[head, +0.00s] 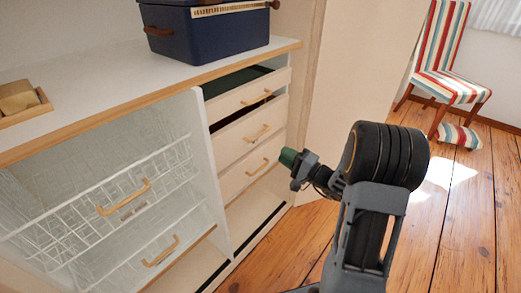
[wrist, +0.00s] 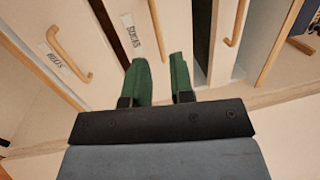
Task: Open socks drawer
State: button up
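The socks drawer is the middle of three cream drawers in the head view (head: 245,140), with a wooden bar handle (head: 258,132). In the wrist view, its SOCKS label (wrist: 132,36) is beside its handle (wrist: 155,25). My gripper (head: 289,157) is in front of the drawer stack. Its green fingers (wrist: 160,60) are apart, with the lower end of the socks handle seen between their tips. I cannot tell whether they touch it. A dark gap shows between the socks drawer and the top drawer.
The top drawer (head: 228,102) stands partly pulled out. The bottom drawer (head: 240,177) looks shut. White wire baskets (head: 90,200) are at the left. A blue box (head: 212,35) stands on the cabinet top.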

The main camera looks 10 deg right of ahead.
aim_at(260, 135)
jog(key=shift+m+t+h, duration=0.5)
jog(key=shift+t+h, duration=0.1)
jog(key=shift+t, duration=0.1)
jog(key=x, duration=0.4)
jog(key=w+d+b+x, duration=0.1)
jog(key=x, duration=0.3)
jog(key=f+b+x, duration=0.1)
jog(key=x, duration=0.4)
jog(key=shift+w+d+f, duration=0.1)
jog(key=shift+d+f, duration=0.05)
jog(key=shift+d, duration=0.1)
grip_shut()
